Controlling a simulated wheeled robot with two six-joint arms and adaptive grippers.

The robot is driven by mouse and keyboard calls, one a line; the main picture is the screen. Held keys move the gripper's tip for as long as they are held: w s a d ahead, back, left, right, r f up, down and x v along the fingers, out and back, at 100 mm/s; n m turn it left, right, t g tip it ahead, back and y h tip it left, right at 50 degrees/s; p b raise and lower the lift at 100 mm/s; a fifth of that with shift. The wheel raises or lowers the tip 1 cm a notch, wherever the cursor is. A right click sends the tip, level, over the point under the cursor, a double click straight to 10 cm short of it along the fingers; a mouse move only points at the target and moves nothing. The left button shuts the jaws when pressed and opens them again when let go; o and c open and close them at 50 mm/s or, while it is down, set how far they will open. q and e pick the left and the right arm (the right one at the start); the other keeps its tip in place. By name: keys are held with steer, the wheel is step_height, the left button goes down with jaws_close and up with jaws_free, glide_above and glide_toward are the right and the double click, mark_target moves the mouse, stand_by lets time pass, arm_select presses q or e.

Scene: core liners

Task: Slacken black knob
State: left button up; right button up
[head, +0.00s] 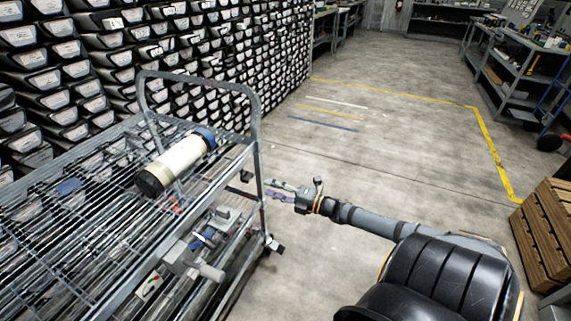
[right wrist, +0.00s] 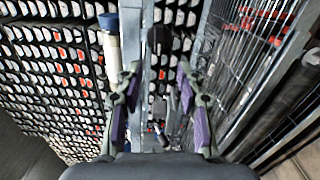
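A small black knob (head: 246,176) shows beside the upright post of the metal cart (head: 258,205), at the cart's right end. In the right wrist view a dark knob-like shape (right wrist: 159,40) lies ahead, between the fingertips and beyond them. My right gripper (head: 279,191) reaches in from the right, just right of the post. Its purple-padded fingers are apart with nothing between them, as the right wrist view (right wrist: 158,85) also shows. A white core liner (head: 178,163) with a blue cap and a black cap lies on the cart's wire top. My left gripper is out of view.
Racks of black core trays (head: 200,50) fill the wall behind the cart. A grey clamp-like fitting (head: 190,262) sits on the cart's near side. The concrete floor (head: 400,140) beyond my right arm is largely clear.

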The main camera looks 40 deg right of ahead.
steer(key=shift+v, duration=2.45)
